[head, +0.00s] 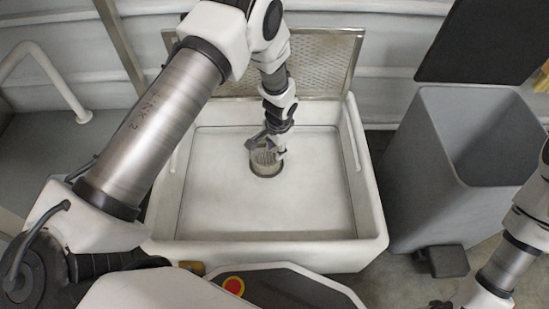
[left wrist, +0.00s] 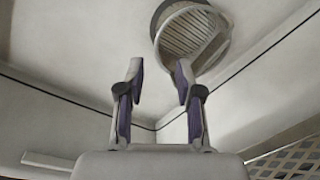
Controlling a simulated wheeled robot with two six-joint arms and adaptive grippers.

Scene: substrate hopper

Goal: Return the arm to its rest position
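My left arm reaches from the left over a white hopper (head: 368,205) in the head view. My left gripper (head: 268,147) is low inside it, over a round slatted piece (head: 266,167) on the hopper's floor. In the left wrist view the two fingers of my left gripper (left wrist: 160,72) stand apart with nothing between them. The slatted piece (left wrist: 187,35), with a pale ring, lies beyond the right fingertip there; I cannot tell whether they touch. Part of my right arm shows at the right edge of the head view, but its gripper is not in view.
The hopper's walls surround my left gripper. A perforated panel (head: 325,62) stands at its back. A grey bin (head: 425,165) with a raised dark lid (head: 485,40) stands to the right. A white rail (head: 55,75) is at the far left. The hopper floor is otherwise bare.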

